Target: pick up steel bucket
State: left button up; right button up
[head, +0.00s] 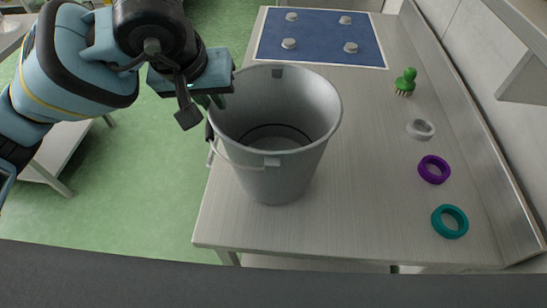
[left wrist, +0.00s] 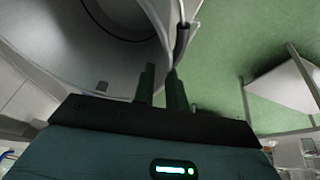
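The steel bucket (head: 290,175) stands upright near the front left edge of the steel table and looks empty inside. Its wire handle with a dark grip hangs at its left side. My left gripper (head: 214,101) is at the bucket's left rim. In the left wrist view its two fingers (left wrist: 161,92) stand close together across the rim, one inside the bucket (left wrist: 50,50) and one outside. They look closed on the rim, though the contact itself is partly hidden. My right gripper is in neither view.
On the table (head: 365,190) lie a teal ring (head: 436,222), a purple ring (head: 421,170), a white ring (head: 420,137) and a green brush (head: 405,80) at the right. A blue mat (head: 320,45) with several knobs lies behind. A wall panel borders the right side.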

aim_at(218, 112)
pick_arm(q)
jog(key=shift+x, duration=1.8)
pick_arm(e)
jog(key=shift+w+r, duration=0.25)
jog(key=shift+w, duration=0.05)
pick_arm(q)
jog(key=shift+w+a, duration=0.1)
jog(key=shift+r, duration=0.1)
grip_shut()
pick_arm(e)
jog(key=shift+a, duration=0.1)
pick_arm(q)
jog(key=shift+r, duration=0.15)
